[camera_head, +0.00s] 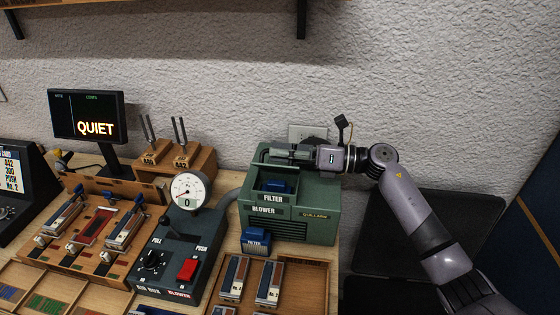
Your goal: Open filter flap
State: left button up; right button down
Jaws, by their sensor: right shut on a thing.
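The green blower box (290,225) stands at the back right of the bench, with FILTER and BLOWER labels on it. Its top compartment is uncovered and a blue filter (277,186) shows inside. The filter flap seems to be at the back of the opening, mostly hidden by my right gripper, so its exact angle is unclear. My right gripper (282,154) reaches in from the right above the rear of the opening, shut on what seems to be the flap. My left gripper is not in view.
A second blue filter block (256,240) stands in front of the blower. A grey air box (168,258) with gauge (188,190) and red switch is to its left. Tuning forks stand in a wooden block (177,165). A monitor (88,116) reads QUIET. A wall socket (300,131) is behind.

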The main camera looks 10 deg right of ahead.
jog(key=m, duration=0.1)
jog(key=w+m, duration=0.1)
jog(key=w+d+m, duration=0.1)
jog(key=shift+w+d+r+m, duration=0.1)
jog(key=shift+w+r+m, duration=0.2)
jog(key=shift+m, duration=0.1)
jog(key=shift+w+d+f+m, duration=0.3)
jog(key=shift+w+m, duration=0.4)
jog(key=shift+m, duration=0.6)
jog(key=shift+w+d+f+m, duration=0.3)
jog(key=shift+w+m, duration=0.45)
jog(key=shift+m, duration=0.55)
jog(key=shift+w+d+f+m, duration=0.3)
jog(key=shift+w+m, duration=0.4)
jog(key=shift+m, duration=0.6)
jog(key=shift+f, duration=0.1)
jog(key=c, duration=1.7)
grip_release()
jog(key=shift+f, duration=0.1)
